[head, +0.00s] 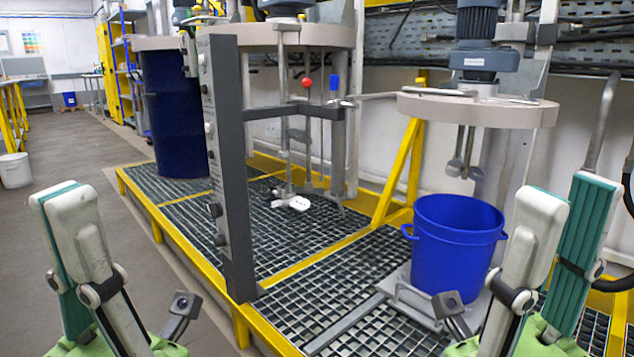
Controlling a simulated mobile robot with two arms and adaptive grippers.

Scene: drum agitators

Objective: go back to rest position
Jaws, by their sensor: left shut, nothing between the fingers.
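My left gripper (62,192) is at the lower left of the head view, its two fingers together and pointing up. It is shut and empty. My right gripper (570,190) is at the lower right, also pointing up. Its fingers stand apart with a green pad showing on the far one, and nothing shows between them. Both grippers are in front of the yellow-edged grating platform (190,240) and touch nothing that I can see.
A blue bucket (455,245) stands on a metal plate on the grating, below an agitator with a round lid (477,108). A grey control column (228,165) rises at the platform's near edge. A dark blue drum (170,115) stands behind.

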